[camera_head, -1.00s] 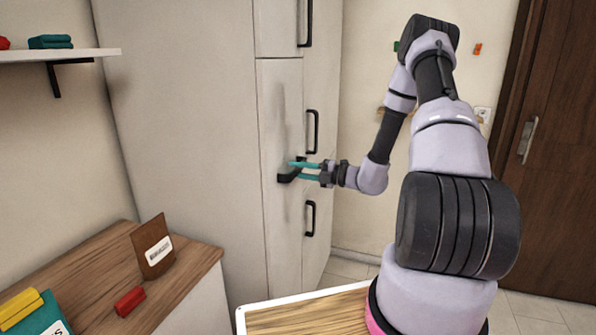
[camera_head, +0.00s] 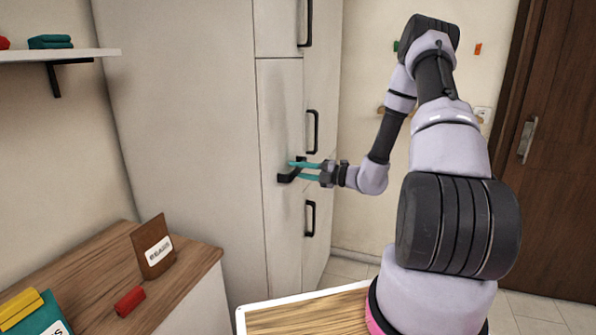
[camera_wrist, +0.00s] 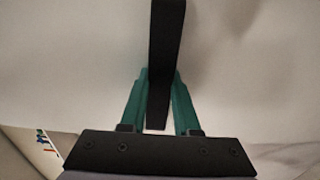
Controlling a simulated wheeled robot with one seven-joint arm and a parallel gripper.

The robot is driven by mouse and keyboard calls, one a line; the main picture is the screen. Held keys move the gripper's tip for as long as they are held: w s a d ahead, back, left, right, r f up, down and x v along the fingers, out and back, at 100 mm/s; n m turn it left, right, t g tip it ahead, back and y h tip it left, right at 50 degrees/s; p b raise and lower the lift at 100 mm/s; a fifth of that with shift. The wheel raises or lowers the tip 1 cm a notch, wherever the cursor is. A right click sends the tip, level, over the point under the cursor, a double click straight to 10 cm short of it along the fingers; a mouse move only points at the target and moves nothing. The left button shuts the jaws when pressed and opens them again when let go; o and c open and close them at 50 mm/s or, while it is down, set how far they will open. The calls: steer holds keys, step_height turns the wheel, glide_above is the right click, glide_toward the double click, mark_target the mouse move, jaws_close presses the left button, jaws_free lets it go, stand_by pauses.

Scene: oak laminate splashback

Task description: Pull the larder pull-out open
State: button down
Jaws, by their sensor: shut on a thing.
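The larder pull-out (camera_head: 281,110) is a tall, narrow pale front in the white cabinet, left of my arm. Its front looks flush with the cabinet, though I cannot tell if there is a small gap. Its dark handle (camera_head: 287,178) is partly hidden by my fingers. My gripper (camera_head: 294,170) has teal fingers closed around this handle. In the wrist view the dark handle bar (camera_wrist: 165,60) runs between the two teal fingertips (camera_wrist: 160,85), with a finger on each side.
Other dark handles (camera_head: 313,132) (camera_head: 310,219) sit just right of the pull-out. A wooden counter (camera_head: 190,262) with a brown card box (camera_head: 153,247) and a red block (camera_head: 130,301) stands at lower left. A brown door (camera_head: 550,150) is at right.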

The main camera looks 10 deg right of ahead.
steer(key=shift+s+d, duration=0.1)
stand_by(0.5)
steer(key=v, duration=3.7)
steer(key=shift+d+r, duration=0.1)
steer(key=c, duration=0.6)
jaws_free()
steer(key=shift+c, duration=0.2)
steer(key=v, duration=1)
steer(key=shift+d, duration=0.35)
steer(key=shift+s, duration=0.1)
